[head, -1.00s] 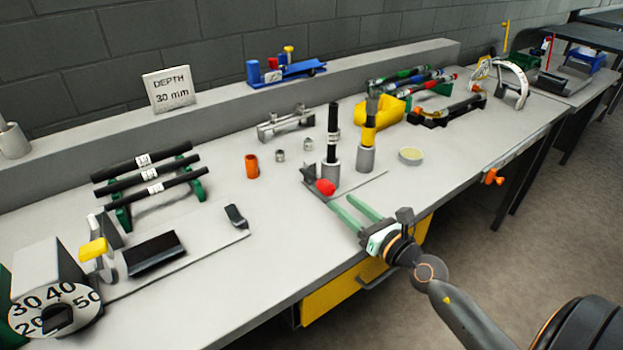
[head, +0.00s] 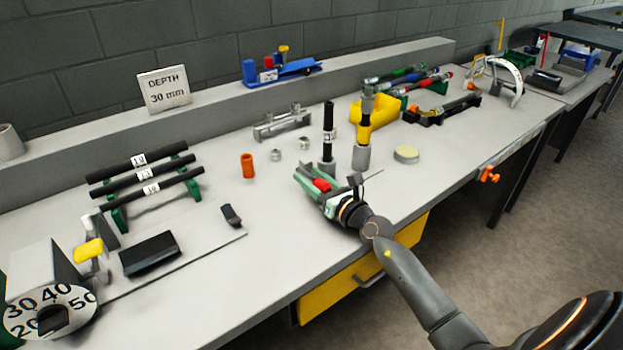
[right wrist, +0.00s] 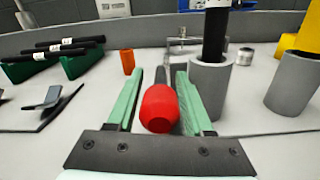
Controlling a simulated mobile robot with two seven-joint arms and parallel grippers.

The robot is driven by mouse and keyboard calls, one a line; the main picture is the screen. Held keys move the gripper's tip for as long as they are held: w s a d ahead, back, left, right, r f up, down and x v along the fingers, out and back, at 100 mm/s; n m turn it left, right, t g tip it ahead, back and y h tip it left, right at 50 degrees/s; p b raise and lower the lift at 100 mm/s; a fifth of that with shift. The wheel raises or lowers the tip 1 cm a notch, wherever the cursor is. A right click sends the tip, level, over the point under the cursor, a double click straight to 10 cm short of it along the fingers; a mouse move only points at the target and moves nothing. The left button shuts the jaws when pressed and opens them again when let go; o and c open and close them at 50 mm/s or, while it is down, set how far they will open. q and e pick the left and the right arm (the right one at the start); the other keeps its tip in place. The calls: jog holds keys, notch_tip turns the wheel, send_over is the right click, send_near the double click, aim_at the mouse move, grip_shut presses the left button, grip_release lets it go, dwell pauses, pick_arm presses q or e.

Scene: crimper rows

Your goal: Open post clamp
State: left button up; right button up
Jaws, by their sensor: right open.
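The red knob (head: 322,185) of the clamp sits low over the front of the bench, just in front of a black rod (head: 328,122) upright in a grey socket (head: 327,167). My right gripper (head: 305,174) has reached over the knob from the front right. In the right wrist view the red knob (right wrist: 159,108) lies between the two green fingers (right wrist: 160,85), which are open, with small gaps on both sides. The grey socket (right wrist: 211,92) stands just right of the right finger. The clamp's body is mostly hidden behind the knob and fingers. My left gripper is not in view.
A second grey socket (head: 361,157) with a yellow-banded post stands to the right. An orange sleeve (head: 247,165) and small metal rings stand to the left. A rack with black rods (head: 145,177) is further left. The bench front between is clear.

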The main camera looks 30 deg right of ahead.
grip_shut()
dwell(0.3)
dwell(1.1)
